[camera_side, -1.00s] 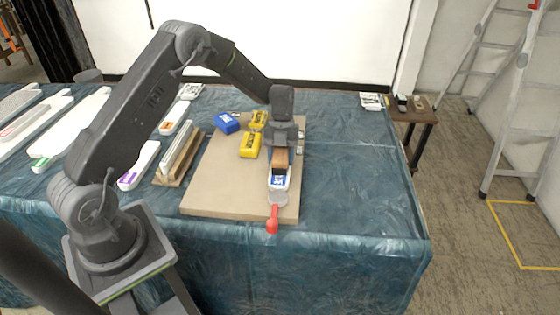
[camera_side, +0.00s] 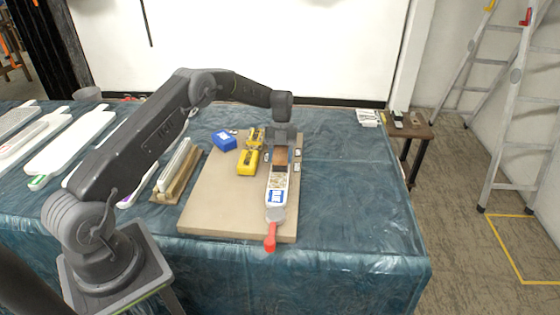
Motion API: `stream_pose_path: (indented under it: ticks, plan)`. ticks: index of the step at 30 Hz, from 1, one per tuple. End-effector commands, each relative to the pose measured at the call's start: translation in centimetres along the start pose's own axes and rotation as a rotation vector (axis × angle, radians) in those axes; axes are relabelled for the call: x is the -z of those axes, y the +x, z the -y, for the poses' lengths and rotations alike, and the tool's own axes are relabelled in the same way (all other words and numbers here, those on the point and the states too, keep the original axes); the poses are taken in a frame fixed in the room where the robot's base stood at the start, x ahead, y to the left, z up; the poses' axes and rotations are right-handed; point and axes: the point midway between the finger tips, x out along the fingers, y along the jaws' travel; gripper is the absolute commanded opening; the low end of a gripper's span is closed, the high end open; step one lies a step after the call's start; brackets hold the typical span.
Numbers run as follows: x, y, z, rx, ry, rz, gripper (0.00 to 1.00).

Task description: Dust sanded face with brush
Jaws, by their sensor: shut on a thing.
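My gripper (camera_side: 281,142) is over the far part of a long pale piece (camera_side: 277,182) on the tan board. It is shut on a brown wooden block-like thing, which I take to be the brush (camera_side: 281,158). The brush is at the piece's upper face; I cannot tell if it touches, and its bristles are hidden. The bare face nearer the camera looks speckled. A blue-and-white label (camera_side: 276,197) is near the piece's front end. A red-handled clamp (camera_side: 270,238) is at that end, over the board's front edge.
The tan board (camera_side: 215,205) lies on a blue-covered table (camera_side: 350,215). Yellow blocks (camera_side: 247,162) and a blue block (camera_side: 223,140) are left of the piece. A wooden rack (camera_side: 178,172) holds upright pale slabs. Long white pieces lie further left. The table's right side is mostly clear.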

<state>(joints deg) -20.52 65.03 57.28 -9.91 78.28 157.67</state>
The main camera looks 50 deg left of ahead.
Motion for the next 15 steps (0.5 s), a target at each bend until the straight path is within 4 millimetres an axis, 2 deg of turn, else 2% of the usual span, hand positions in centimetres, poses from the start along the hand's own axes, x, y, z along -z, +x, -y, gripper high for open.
stream_pose_path:
  ticks: [6,15]
  plan:
    - [-1.5,-0.6,0.0,0.0,0.0,0.001,0.26]
    - [1.0,0.2,0.0,0.0,0.001,0.0,0.26]
